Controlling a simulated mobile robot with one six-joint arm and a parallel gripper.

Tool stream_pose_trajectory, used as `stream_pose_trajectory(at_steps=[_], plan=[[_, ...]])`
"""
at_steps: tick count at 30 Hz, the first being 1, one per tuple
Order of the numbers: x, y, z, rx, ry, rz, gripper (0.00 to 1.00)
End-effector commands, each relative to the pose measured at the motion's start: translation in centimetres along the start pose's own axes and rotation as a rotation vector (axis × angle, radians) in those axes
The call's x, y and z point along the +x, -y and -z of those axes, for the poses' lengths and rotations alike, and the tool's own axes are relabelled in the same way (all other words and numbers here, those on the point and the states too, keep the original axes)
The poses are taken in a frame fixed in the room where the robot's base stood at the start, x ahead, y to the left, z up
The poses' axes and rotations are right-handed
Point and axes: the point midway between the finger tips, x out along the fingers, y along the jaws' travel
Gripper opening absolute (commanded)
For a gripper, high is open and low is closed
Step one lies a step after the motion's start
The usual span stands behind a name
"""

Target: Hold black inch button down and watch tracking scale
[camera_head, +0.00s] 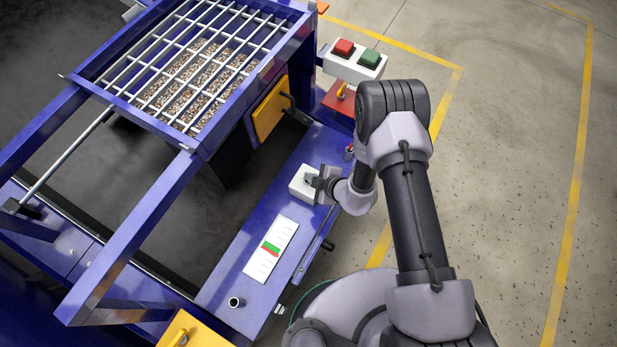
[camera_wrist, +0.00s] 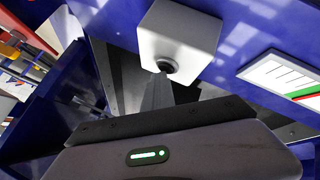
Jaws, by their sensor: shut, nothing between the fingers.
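The white button box (camera_head: 304,184) sits on the blue side beam of the machine. In the wrist view the box (camera_wrist: 180,35) shows a dark round button (camera_wrist: 167,65) on the face toward me. My gripper (camera_head: 318,183) is shut with nothing between the fingers. In the wrist view the fingertips (camera_wrist: 160,80) are right at the button; I cannot tell whether it is pressed in. The white tracking scale (camera_head: 270,248) lies on the beam nearer me, with tick marks and a green and red band. Part of the scale (camera_wrist: 285,75) shows at the right of the wrist view.
A box with red and green buttons (camera_head: 354,63) stands past my arm. A grated hopper of gravel (camera_head: 195,75) is at upper left. Yellow panels (camera_head: 271,108) and a short upright tube (camera_head: 234,302) are on the frame. The floor at right is clear.

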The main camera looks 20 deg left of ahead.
Motion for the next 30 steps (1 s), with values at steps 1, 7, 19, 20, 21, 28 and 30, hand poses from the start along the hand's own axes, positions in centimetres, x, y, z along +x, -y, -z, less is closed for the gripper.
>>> stream_pose_trajectory(at_steps=[1,7,19,20,21,28,30], plan=[[0.0,0.1,0.0,0.0,0.0,0.001,0.0],[0.0,0.1,0.0,0.0,0.0,0.001,0.0],[-0.1,-0.1,0.1,0.0,0.0,0.001,0.0],[-0.2,-0.1,0.2,0.0,0.0,0.001,0.0],[-0.4,-0.3,0.3,0.0,0.0,0.001,0.0],[-1.3,-1.0,1.0,0.0,0.0,0.0,0.0],[-1.4,-1.0,1.0,0.0,0.0,0.0,0.0]])
